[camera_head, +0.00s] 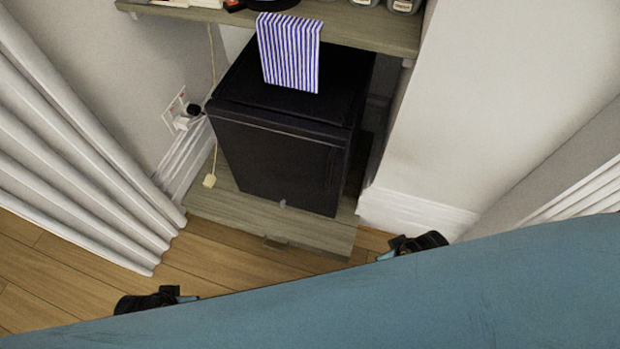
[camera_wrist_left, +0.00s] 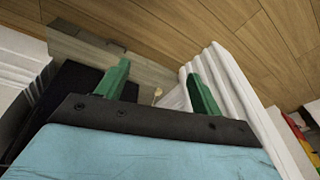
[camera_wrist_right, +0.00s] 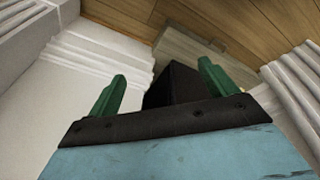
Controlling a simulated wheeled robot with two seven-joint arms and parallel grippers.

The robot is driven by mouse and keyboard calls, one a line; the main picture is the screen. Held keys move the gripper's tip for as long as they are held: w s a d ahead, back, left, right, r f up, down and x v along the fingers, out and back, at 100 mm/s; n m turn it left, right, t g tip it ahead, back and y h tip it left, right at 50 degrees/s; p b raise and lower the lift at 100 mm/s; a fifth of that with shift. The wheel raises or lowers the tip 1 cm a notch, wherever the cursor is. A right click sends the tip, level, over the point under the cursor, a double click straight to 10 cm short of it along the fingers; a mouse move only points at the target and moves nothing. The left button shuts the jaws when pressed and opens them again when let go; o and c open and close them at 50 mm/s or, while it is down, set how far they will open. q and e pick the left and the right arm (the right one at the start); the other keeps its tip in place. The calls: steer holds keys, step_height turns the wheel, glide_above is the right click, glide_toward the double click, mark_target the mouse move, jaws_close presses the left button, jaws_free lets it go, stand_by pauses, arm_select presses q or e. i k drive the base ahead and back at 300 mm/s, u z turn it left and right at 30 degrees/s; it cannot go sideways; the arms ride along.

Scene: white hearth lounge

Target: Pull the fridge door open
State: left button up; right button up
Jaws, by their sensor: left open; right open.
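A small black fridge (camera_head: 280,150) stands under a shelf, with its door (camera_head: 270,165) facing me and shut. The fridge also shows dark in the left wrist view (camera_wrist_left: 72,90) and in the right wrist view (camera_wrist_right: 176,84). My left gripper (camera_head: 190,296) is low at the left in the head view, apart from the fridge. Its green fingers (camera_wrist_left: 155,85) are spread with nothing between them. My right gripper (camera_head: 388,254) is to the right in front of the fridge, apart from it. Its green fingers (camera_wrist_right: 160,85) are spread and empty.
A wooden plinth (camera_head: 215,208) lies under the fridge. A striped cloth (camera_head: 289,52) hangs from the shelf (camera_head: 360,25) above. A wall socket with plugs (camera_head: 183,113) and white curtain (camera_head: 70,150) are at left. The white wall (camera_head: 500,80) is at right. Wood floor (camera_head: 215,262) is clear in front.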

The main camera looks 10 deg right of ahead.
mark_target(270, 156)
steer(key=u, duration=2.25)
steer(key=i, duration=0.95)
steer(key=z, duration=2.8)
